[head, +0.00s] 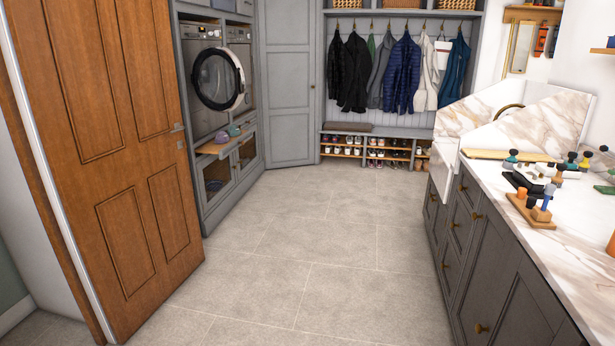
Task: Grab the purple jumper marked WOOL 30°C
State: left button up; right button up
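No jumper marked WOOL 30°C can be made out from here, and no label is readable. Two small rounded bundles lie on the wooden pull-out shelf (208,148) below the washing machine. The nearer bundle (221,137) looks greyish purple and the farther one (234,131) looks greenish to purple; both are too small to identify. The washing machine (205,80) has its round door (218,79) swung open. Neither of my grippers is in view.
A wooden door (120,150) stands at the left. Coats (402,75) hang at the back above a bench with shoe cubbies (388,154). A marble worktop (550,200) with small coloured objects runs along the right. The tiled floor (310,240) between is clear.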

aim_at(222, 137)
jog(key=i+l+z, duration=0.15)
jog(key=i+z, duration=0.2)
jog(key=i, duration=1.8)
jog(key=i+j+u, duration=0.1)
jog(key=i+u, duration=0.15)
jog(key=i, duration=0.5)
jog(key=i+u, duration=0.25)
jog(key=i, duration=0.5)
jog(key=i+l+u, duration=0.25)
jog(key=i, duration=0.45)
